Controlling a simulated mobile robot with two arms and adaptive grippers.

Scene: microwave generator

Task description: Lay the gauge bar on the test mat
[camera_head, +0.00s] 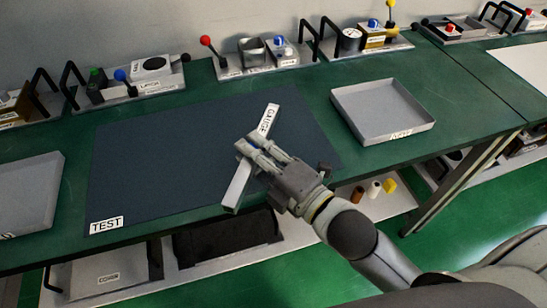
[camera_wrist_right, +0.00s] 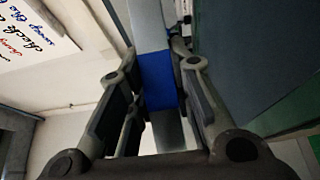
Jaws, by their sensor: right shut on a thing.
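The gauge bar (camera_head: 238,186) is a long grey bar with a white GAUGE label at its far end in the head view. My right gripper (camera_head: 255,147) is shut around its middle. The bar runs slantwise across the right part of the dark blue test mat (camera_head: 170,150), its near end reaching the mat's front edge in the picture. Whether it touches the mat I cannot tell. In the right wrist view, the bar's blue band (camera_wrist_right: 160,82) shows between the fingers of the right gripper (camera_wrist_right: 160,65). My left gripper is out of view.
A grey tray (camera_head: 367,137) stands right of the mat, another tray (camera_head: 30,158) at the left. Small fixtures with knobs and handles (camera_head: 265,72) line the back of the green bench. The mat's left and middle are clear.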

